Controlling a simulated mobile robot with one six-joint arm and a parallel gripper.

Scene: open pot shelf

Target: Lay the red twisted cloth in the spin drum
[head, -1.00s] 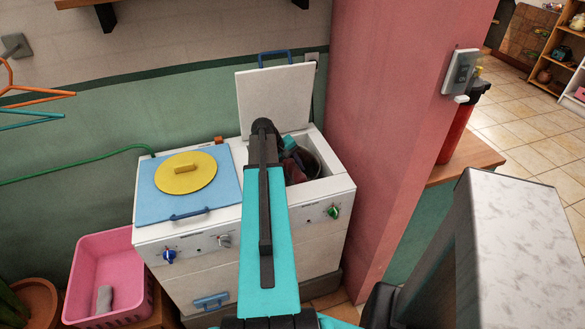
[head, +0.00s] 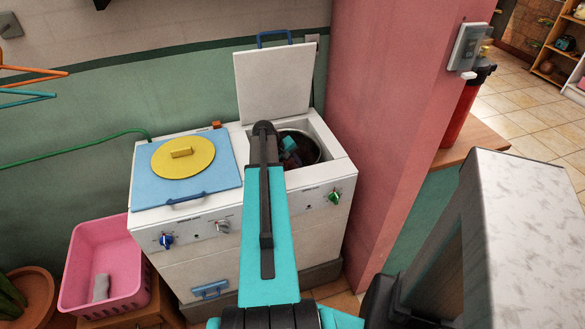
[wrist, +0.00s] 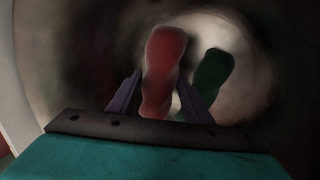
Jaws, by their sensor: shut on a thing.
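The red twisted cloth (wrist: 164,65) is between the two fingers of my gripper (wrist: 160,98) in the wrist view, and the fingers are shut on it. The gripper reaches down inside the spin drum (head: 316,143), the open metal tub at the right of the white machine. The drum's pale, blurred inner wall (wrist: 262,75) surrounds the cloth. In the head view my arm covers much of the drum opening, and the cloth is mostly hidden in shadow. I cannot tell whether the cloth touches the drum floor.
A dark green cloth-like piece (wrist: 214,70) lies in the drum just right of the red cloth. The drum's white lid (head: 274,84) stands open behind. A blue lid with a yellow disc (head: 183,157) covers the left tub. A pink wall (head: 385,110) is close on the right.

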